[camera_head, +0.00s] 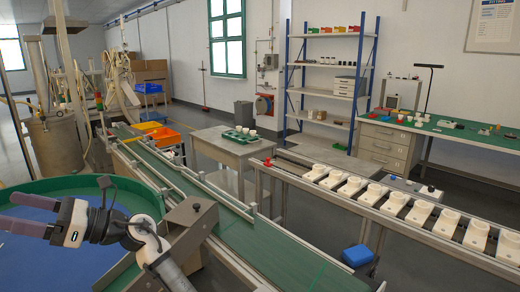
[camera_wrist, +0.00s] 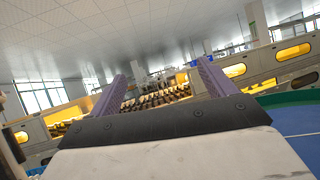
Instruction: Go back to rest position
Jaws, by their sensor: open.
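My gripper (camera_head: 45,222) is at the lower left of the head view, with its two mauve fingers apart and nothing between them. It is above the round bin with a green rim (camera_head: 92,183) and a blue floor. In the wrist view my gripper (camera_wrist: 165,85) shows two purple fingers spread wide. Between and beyond them are rows of dark and yellow-lit items, too small to tell. My arm comes in from the bottom of the head view.
A green conveyor (camera_head: 250,251) runs beside the bin. A rail of white lamp holders (camera_head: 388,203) crosses at right. A steel table (camera_head: 230,148) bears a green tray with white cups. A blue box (camera_head: 358,255) is on the floor. Blue shelving (camera_head: 331,88) stands behind.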

